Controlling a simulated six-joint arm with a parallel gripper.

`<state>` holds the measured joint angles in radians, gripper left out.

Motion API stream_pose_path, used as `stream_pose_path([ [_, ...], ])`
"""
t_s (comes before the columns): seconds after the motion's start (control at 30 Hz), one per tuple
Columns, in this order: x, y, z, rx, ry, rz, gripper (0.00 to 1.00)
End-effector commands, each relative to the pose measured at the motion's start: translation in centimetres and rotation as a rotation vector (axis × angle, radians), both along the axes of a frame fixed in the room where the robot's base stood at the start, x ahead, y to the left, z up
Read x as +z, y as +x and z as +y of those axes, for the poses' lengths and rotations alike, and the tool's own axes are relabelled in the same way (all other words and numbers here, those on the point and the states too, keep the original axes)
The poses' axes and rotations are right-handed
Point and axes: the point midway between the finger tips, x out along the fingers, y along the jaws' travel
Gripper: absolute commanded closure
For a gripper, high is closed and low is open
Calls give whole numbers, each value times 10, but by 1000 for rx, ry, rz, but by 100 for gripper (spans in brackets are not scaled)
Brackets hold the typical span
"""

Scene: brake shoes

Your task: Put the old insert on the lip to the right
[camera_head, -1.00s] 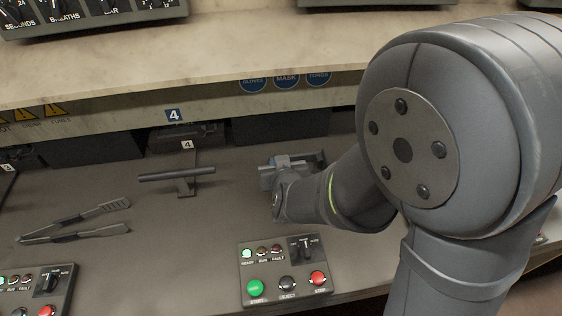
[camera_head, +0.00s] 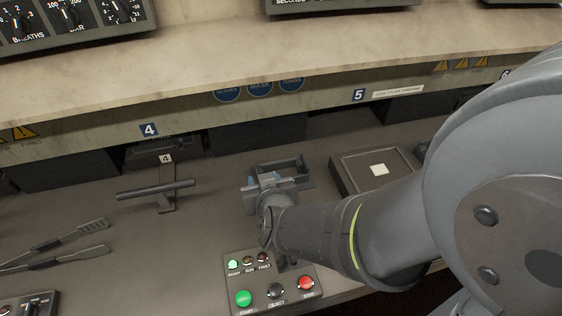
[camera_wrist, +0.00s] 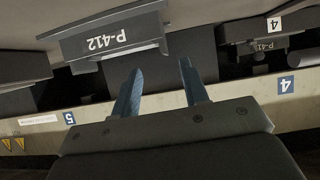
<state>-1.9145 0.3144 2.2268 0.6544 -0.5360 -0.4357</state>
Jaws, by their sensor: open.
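My gripper (camera_head: 266,180) is over the counter in the head view, in front of a small dark grey open-topped fixture (camera_head: 291,166). In the wrist view my gripper (camera_wrist: 160,82) shows two blue fingers, spread apart with nothing between them. A dark grey block marked P-412 (camera_wrist: 115,38) lies just beyond the fingertips there, its label upside down. I cannot tell whether the fingers touch it. I cannot pick out the old insert or the lip with certainty. My wrist partly covers the fixture in the head view.
A button panel (camera_head: 272,287) sits near the front edge. A square tray (camera_head: 372,172) with a pale square is to the right. A T-shaped bar stand (camera_head: 158,188) and tongs (camera_head: 55,246) are to the left. A shelf (camera_head: 250,75) overhangs the back.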

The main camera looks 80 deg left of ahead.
Motion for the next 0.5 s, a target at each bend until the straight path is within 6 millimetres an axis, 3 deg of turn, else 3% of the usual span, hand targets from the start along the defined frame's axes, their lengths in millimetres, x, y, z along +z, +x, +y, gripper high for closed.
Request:
stream_pose_path([
  [0.2, 16, -1, -27, 1, 2, 2, 59],
  [0.43, 24, -1, -43, 1, 1, 0, 59],
  [0.5, 25, -1, -45, 1, 0, 0, 68],
])
